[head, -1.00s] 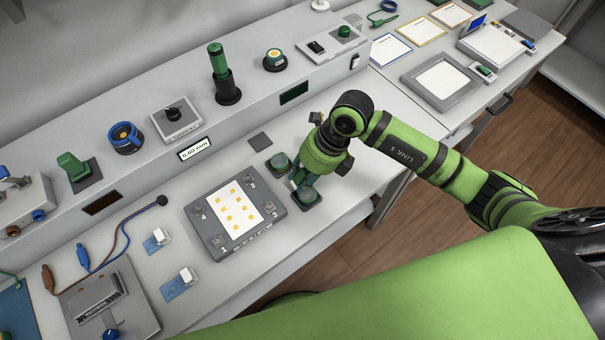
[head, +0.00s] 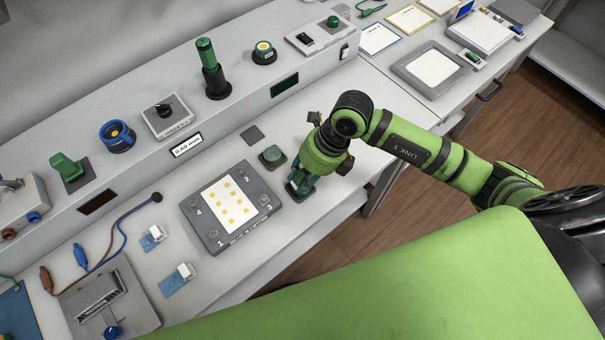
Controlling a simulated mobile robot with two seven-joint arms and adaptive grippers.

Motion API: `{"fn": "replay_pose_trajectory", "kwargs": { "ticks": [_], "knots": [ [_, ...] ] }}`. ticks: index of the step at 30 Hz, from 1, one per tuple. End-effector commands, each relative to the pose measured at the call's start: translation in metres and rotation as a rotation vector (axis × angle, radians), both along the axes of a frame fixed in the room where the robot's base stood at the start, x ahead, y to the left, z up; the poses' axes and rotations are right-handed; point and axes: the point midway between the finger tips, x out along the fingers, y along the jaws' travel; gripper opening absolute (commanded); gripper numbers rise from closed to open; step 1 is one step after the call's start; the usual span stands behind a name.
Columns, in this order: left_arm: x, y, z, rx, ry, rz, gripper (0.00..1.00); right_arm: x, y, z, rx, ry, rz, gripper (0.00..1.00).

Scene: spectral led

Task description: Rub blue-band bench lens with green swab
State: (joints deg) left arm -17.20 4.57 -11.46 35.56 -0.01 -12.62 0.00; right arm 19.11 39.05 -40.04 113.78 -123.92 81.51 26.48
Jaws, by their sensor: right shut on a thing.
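The blue-band bench lens (head: 117,136) is a dark round mount with a blue ring, standing on the raised shelf at the left. My right gripper (head: 299,185) points down at the front edge of the bench, right of the grey numbered board, well away from the lens. It is shut on a green swab; its fingers hide most of the swab, and a dark green pad-like part (head: 301,194) shows at the fingertips. I cannot tell whether the swab is clear of its dark base. A similar green piece (head: 272,156) sits just left of the gripper. My left gripper is out of view.
The numbered grey board (head: 216,239) lies between gripper and lens. Blue and brown cables (head: 113,238) lie at left.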

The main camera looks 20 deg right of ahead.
Motion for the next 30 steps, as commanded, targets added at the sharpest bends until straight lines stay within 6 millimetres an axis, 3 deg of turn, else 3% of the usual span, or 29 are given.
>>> {"fn": "replay_pose_trajectory", "kwargs": {
  "ticks": [17,30],
  "knots": [
    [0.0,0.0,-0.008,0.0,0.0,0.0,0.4,-0.001,0.0,-0.009,0.0,0.0,0.0,0.0],
    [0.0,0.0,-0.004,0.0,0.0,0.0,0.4,-0.027,-0.007,-0.013,0.001,0.004,0.001,0.0]
  ]
}}
